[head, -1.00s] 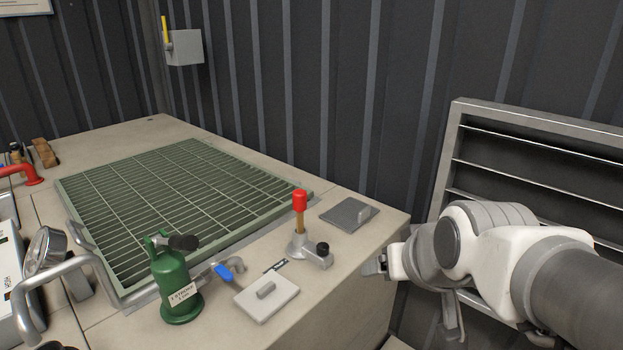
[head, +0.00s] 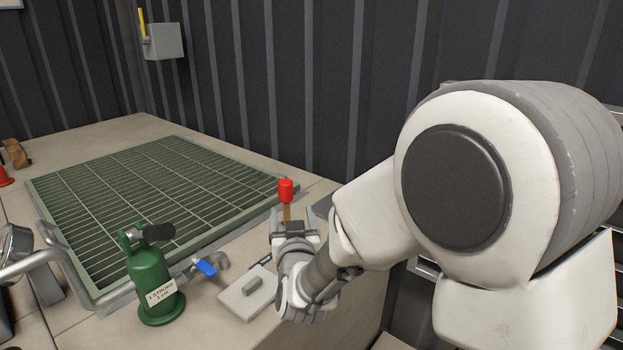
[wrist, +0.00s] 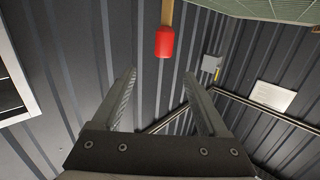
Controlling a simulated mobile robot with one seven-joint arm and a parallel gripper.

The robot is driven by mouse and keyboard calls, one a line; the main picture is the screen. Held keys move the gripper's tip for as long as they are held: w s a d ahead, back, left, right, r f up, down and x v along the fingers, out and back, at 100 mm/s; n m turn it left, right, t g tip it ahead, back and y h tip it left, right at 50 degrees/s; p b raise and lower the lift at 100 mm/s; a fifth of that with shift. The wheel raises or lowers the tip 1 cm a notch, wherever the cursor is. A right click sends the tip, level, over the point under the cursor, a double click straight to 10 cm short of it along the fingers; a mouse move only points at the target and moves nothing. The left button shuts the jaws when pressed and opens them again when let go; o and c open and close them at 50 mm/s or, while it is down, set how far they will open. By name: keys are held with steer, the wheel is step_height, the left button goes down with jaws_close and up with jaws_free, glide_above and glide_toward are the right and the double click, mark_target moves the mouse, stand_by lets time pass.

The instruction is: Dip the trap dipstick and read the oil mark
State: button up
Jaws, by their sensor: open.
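The trap dipstick with its red knob (head: 286,190) and brown stem stands upright near the right end of the bench. The gripper hides the dipstick's base fitting. In the wrist view my gripper (wrist: 160,75) is open with nothing between its fingers. The red knob (wrist: 165,42) shows just past the fingertips there, in line with the gap, and seems apart from both fingers. No oil mark can be read.
A green oil can (head: 155,285) and a blue-handled valve (head: 205,267) stand left of my gripper. A grey lidded plate (head: 246,293) lies close beside it. A green grating (head: 150,195) fills the bench behind. A dark ribbed wall (head: 270,80) rises behind the bench.

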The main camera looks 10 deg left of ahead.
mark_target(285, 181)
steer(key=shift+t, duration=0.3)
steer(key=x, duration=1.1)
steer(key=f+b+x, duration=0.1)
steer(key=x, duration=0.5)
steer(key=shift+w+a, duration=0.15)
steer(key=shift+a, duration=0.25)
jaws_close()
stand_by(0.6)
